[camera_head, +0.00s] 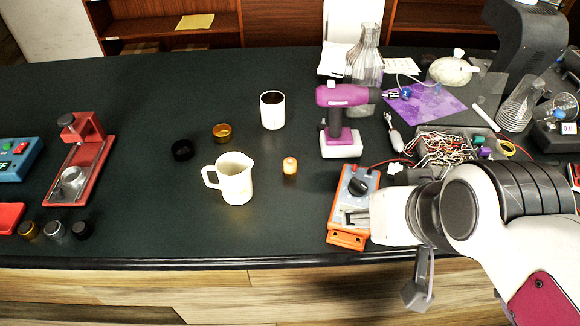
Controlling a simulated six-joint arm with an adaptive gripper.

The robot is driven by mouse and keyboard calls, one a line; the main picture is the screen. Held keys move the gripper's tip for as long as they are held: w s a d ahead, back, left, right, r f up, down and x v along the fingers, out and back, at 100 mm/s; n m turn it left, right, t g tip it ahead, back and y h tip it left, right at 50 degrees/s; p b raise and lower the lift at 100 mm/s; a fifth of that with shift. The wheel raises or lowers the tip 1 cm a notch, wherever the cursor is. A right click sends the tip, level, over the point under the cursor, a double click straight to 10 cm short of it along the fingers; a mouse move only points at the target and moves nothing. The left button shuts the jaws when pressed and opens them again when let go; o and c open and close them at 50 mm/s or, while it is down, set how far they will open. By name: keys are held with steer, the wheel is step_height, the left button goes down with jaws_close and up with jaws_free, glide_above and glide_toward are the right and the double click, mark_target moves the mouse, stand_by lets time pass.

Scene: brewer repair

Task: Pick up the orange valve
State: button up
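A small orange valve (290,166) with a pale top stands upright on the dark counter, right of the white pitcher (236,181). Nothing touches it. My arm reaches in from the right. The gripper is clear of the valve.
A white cup (273,110), a brass ring (222,132) and a black ring (182,150) stand around the valve. A purple drill (338,120) is behind it to the right. A tray of wires (440,150) lies farther right. The counter in front of the valve is clear.

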steer(key=w+a+r+m+t+y, duration=0.2)
steer(key=w+a+m+t, duration=0.25)
steer(key=w+a, duration=1.45)
steer(key=m+t+h, duration=0.1)
steer(key=m+h, duration=0.1)
steer(key=h, duration=0.8)
glide_toward(290, 168)
steer(key=shift+s+a+r, duration=0.1)
steer(key=shift+s+r, duration=0.1)
steer(key=shift+r, duration=0.35)
steer(key=shift+s+r, duration=0.15)
steer(key=shift+r, duration=0.35)
steer(key=shift+s+a+f+n+y, duration=0.2)
steer(key=shift+s+a+n+y, duration=0.15)
steer(key=shift+n, duration=0.2)
steer(key=shift+w+d, duration=0.1)
steer(key=shift+x, duration=2.9)
